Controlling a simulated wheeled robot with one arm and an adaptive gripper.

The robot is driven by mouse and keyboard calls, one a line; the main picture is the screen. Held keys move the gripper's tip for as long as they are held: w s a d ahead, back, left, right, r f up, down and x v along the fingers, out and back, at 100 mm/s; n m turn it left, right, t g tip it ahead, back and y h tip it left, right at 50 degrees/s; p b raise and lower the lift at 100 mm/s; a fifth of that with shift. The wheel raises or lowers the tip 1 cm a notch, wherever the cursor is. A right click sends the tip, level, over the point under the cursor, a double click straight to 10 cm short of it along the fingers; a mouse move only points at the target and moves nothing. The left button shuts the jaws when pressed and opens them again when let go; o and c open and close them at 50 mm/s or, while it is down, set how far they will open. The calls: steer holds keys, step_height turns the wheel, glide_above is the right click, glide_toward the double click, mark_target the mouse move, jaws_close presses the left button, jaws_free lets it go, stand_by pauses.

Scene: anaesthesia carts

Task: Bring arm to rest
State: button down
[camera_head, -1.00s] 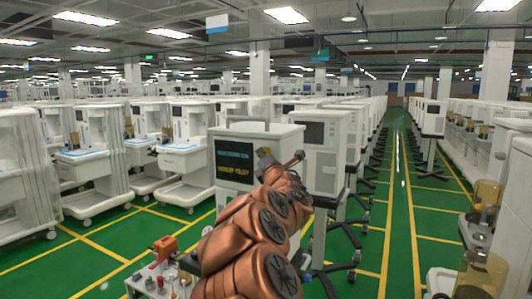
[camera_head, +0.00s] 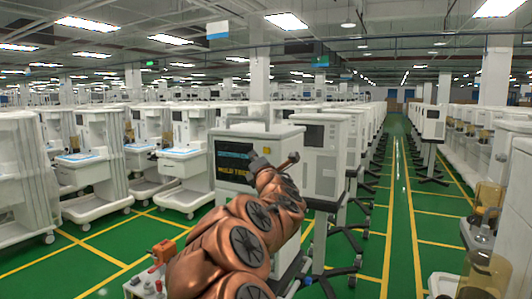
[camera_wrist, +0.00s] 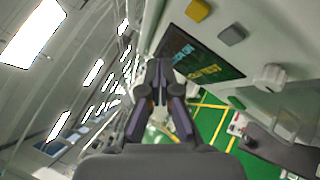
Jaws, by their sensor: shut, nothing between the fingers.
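My copper-coloured arm rises from the bottom of the head view, with its dark end in front of a white cart. My gripper (camera_wrist: 160,88) shows in the wrist view, its dark fingers together with nothing between them. The white cart (camera_head: 274,143) has a dark screen (camera_head: 234,159) with yellow and blue text. In the wrist view the same kind of screen (camera_wrist: 205,45) and a panel with a grey knob (camera_wrist: 270,78) are close on the right of the gripper. I cannot tell the exact gap. In the head view the fingers are too small to make out.
White carts (camera_head: 88,165) stand in rows on the left and right. A green aisle (camera_head: 402,210) with yellow lines is open at the right. An orange part (camera_head: 163,250) sits on equipment at lower left. Clear amber-topped jars (camera_head: 485,208) stand at lower right.

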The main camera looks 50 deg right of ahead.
stand_by(0.6)
steer(key=s+a+f+m+g+y, duration=0.2)
steer(key=s+a+f+m+g, duration=0.4)
steer(key=s+a+f+m, duration=0.4)
steer(key=s+a+f+m+g+y, duration=0.2)
steer(key=s+a+f+m+g, duration=0.55)
steer(key=a+f, duration=0.6)
steer(key=s+a+f+g+y, duration=0.3)
steer(key=s+a+f, duration=0.2)
steer(key=s+a, duration=0.4)
steer(key=s+a+f+m+g+y, duration=0.1)
steer(key=s+a+f+g+y, duration=0.2)
steer(key=s+a, duration=0.6)
step_height(320, 180, down, 2)
steer(key=shift+s+a, duration=0.3)
steer(key=shift+s, duration=0.75)
